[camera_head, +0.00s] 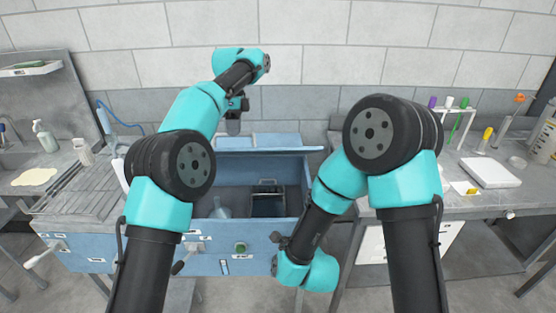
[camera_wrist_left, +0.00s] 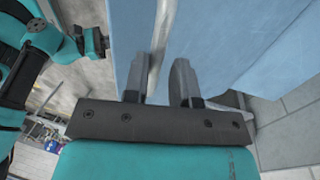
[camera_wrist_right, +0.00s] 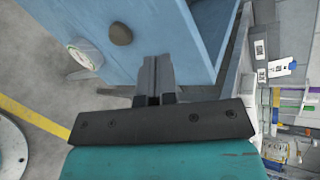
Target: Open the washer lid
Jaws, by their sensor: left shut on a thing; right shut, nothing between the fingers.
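The blue washer (camera_head: 225,175) stands in the middle of the head view. Its lid (camera_head: 290,141) is raised at the back, and the inside shows below it. My left gripper (camera_head: 234,125) is at the lid's upper left part. In the left wrist view, its fingers (camera_wrist_left: 168,80) are on either side of the lid's pale edge (camera_wrist_left: 160,45), shut on it; the blue lid face (camera_wrist_left: 220,40) fills the view above. My right gripper is shut and empty near the washer's front right corner; its fingers (camera_wrist_right: 157,80) are together beside the blue wall (camera_wrist_right: 160,25).
A dark basket (camera_head: 268,200) and a pale vessel (camera_head: 221,209) sit inside the washer. A green button (camera_head: 240,248) is on its front. A side bench with a white plate (camera_head: 490,172) stands right, a grooved metal counter (camera_head: 80,195) left. A tiled wall is behind.

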